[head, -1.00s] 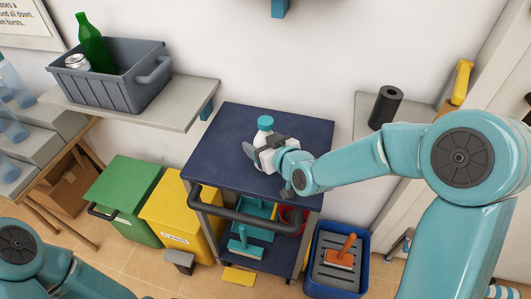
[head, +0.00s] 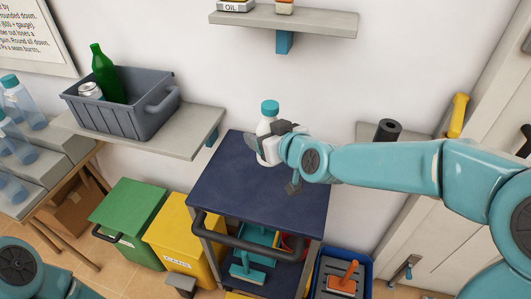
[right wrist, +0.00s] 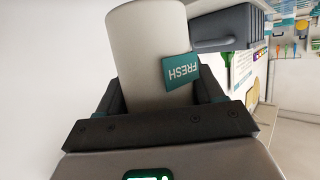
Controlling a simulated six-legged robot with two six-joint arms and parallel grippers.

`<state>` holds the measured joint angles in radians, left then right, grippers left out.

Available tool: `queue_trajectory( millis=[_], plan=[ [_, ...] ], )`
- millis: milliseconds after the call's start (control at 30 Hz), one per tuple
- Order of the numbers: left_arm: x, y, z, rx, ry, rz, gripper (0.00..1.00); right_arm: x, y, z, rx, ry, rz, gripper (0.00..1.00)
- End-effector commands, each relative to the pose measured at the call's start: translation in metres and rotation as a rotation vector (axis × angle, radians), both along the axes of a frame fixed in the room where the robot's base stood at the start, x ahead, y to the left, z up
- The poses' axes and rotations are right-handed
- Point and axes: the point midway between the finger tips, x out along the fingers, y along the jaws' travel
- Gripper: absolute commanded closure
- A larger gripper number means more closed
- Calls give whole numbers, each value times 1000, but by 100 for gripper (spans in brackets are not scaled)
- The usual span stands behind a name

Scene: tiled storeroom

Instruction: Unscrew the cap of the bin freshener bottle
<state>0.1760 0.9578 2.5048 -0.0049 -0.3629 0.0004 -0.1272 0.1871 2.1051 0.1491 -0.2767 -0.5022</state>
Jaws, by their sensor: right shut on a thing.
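The bin freshener bottle (head: 265,126) is white with a teal cap (head: 270,107) that sits on its top. My right gripper (head: 268,142) is shut around the bottle's body and holds it roughly upright, raised above the dark blue cart top (head: 240,195). In the right wrist view the pale bottle body (right wrist: 145,50) stands between the dark fingers, with a teal FRESH label (right wrist: 180,70) on its side. The cap cannot be made out there. Of my left arm only a link shows at the lower left of the head view; its gripper is out of view.
Green (head: 128,215) and yellow (head: 180,225) bins stand left of the cart. A black roll (head: 387,131) is at right. The cart top looks clear.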

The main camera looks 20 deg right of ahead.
Motion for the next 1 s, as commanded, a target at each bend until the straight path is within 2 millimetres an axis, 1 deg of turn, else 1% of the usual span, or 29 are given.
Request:
queue_trajectory(
  millis=[33,100,233,400,667,700,767,800,867,1000],
  plan=[
    [0,0,14,0,0,0,57,0,1,23,2,-4,1,65],
    [0,0,25,0,0,0,57,0,1,40,1,-2,1,65],
    [0,0,38,0,-1,0,57,0,0,60,0,1,1,65],
    [0,0,44,0,0,0,57,0,0,71,0,1,1,65],
    [0,0,43,0,0,0,57,0,0,70,-1,1,1,65],
    [0,0,43,0,0,0,57,0,0,70,-1,1,1,37],
    [0,0,43,0,0,0,57,0,0,70,-1,1,1,56],
    [0,0,43,0,0,0,57,0,0,70,-1,1,1,69],
    [0,0,43,0,0,0,57,0,0,70,-1,1,1,88],
    [0,0,43,0,0,0,57,0,0,70,-1,1,0,88]
  ],
)
